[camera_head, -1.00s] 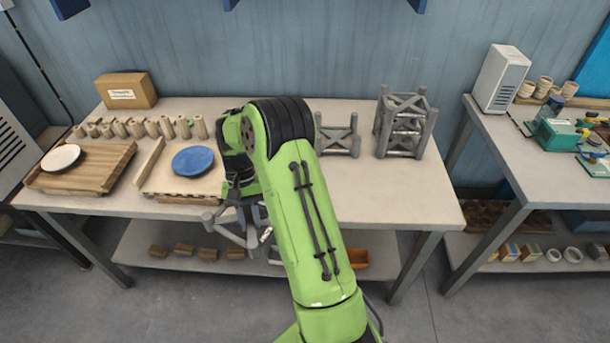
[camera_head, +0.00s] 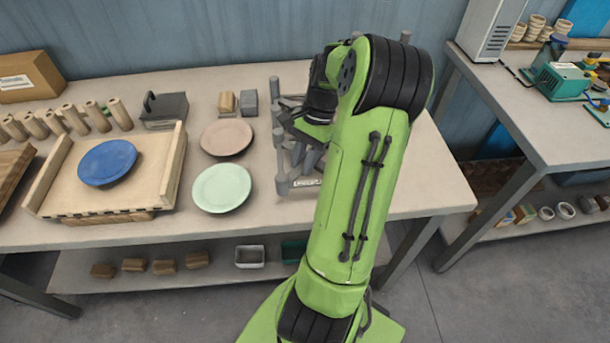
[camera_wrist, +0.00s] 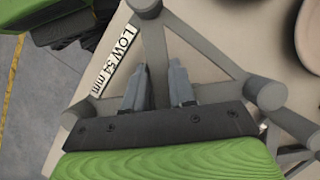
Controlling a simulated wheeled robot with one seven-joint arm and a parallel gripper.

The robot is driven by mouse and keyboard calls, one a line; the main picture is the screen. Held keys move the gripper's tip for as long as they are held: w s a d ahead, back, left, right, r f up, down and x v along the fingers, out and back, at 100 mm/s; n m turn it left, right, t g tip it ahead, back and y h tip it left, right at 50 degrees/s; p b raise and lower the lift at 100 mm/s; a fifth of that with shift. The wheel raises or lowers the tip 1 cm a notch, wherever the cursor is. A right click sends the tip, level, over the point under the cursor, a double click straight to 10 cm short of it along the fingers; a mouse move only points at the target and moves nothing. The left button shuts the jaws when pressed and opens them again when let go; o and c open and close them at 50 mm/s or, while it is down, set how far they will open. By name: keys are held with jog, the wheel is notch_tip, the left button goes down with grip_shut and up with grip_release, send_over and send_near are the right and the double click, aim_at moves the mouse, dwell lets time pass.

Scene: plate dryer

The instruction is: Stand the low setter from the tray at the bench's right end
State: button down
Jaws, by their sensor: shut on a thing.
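The low setter (camera_wrist: 205,38) is a grey frame of bars and round posts with a white "LOW 54 mm" label. In the wrist view my gripper (camera_wrist: 160,85) is shut on one of its bars. In the head view the setter (camera_head: 281,183) shows left of my arm, over the right part of the bench (camera_head: 440,185), right of the pale green plate. My arm hides much of it, and I cannot tell whether its posts touch the bench. The wooden tray (camera_head: 168,180) at the left carries a blue plate (camera_head: 107,162) and no setter that I can see.
A pink plate (camera_head: 226,137) and a pale green plate (camera_head: 222,187) lie just left of the setter. A dark handled block (camera_head: 164,108) and small blocks (camera_head: 226,102) stand behind. My arm hides most of the back right. The bench's front right corner is clear.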

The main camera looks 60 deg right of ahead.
notch_tip(320, 180, down, 5)
jog(key=shift+r+b, duration=0.15)
jog(key=shift+b, duration=0.65)
jog(key=shift+r, duration=0.15)
jog(key=c, duration=0.9)
grip_release()
jog(key=shift+c, duration=0.2)
